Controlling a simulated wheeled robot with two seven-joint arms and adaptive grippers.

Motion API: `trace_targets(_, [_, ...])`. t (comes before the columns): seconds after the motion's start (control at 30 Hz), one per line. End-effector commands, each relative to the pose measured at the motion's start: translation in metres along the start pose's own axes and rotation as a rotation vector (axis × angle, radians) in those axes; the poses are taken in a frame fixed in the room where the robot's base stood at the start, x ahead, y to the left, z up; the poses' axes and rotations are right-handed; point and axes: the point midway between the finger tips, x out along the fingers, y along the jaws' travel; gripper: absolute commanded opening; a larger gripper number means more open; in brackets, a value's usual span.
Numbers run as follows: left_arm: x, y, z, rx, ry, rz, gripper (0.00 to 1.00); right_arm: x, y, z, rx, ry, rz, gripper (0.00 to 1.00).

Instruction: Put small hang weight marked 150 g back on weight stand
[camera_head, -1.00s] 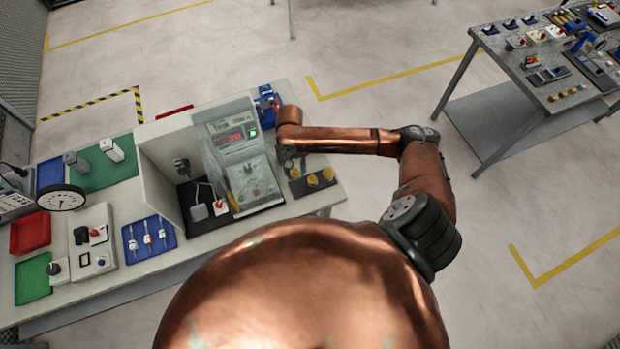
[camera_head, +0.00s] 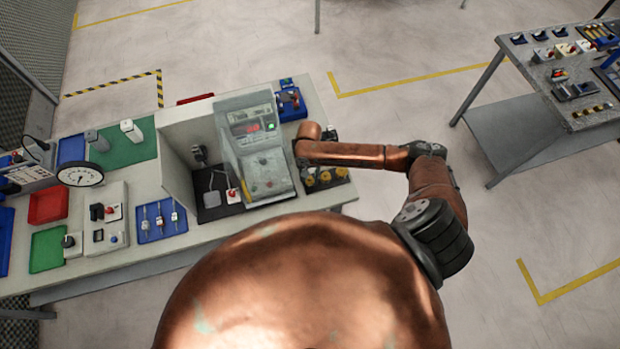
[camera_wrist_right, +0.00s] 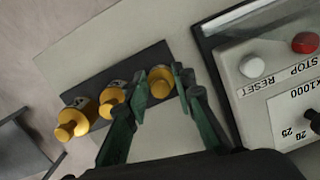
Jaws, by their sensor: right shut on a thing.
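The weight stand is a black plate (camera_wrist_right: 92,88) with yellow weights in a row. It also shows in the head view (camera_head: 347,181), at the right end of the bench. My right gripper (camera_wrist_right: 168,78) is shut on the smallest yellow weight (camera_wrist_right: 160,83), at the end of the row nearest the tester. That weight is over the plate; I cannot tell whether it rests on it. A medium weight (camera_wrist_right: 111,101) and a large weight (camera_wrist_right: 74,118) stand beside it. Their markings are not readable. In the head view my right gripper (camera_head: 305,170) is partly hidden. My left gripper is out of view.
A grey tester (camera_head: 254,150) stands close left of the gripper; its panel with a red button (camera_wrist_right: 305,42) shows in the wrist view. A blue device (camera_head: 290,103) lies behind. The bench's right edge is near the stand. Another table (camera_head: 560,85) is far right.

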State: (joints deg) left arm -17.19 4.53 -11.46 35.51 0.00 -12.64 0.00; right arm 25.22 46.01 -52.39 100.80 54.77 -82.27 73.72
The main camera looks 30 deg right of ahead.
Motion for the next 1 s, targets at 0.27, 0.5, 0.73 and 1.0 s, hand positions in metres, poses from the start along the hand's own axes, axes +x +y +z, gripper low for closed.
trace_targets(0.27, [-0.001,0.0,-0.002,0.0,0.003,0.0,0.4,0.003,0.0,0.0,0.0,0.0,0.0,0.35])
trace_targets(0.5, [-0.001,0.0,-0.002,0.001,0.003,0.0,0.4,0.003,0.0,0.0,0.0,0.0,0.0,0.41])
trace_targets(0.73, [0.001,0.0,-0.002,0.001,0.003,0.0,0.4,-0.004,0.0,-0.001,0.001,0.001,0.0,0.41])
trace_targets(1.0, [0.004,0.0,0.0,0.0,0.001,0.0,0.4,-0.053,0.0,-0.001,0.0,0.003,-0.001,0.41])
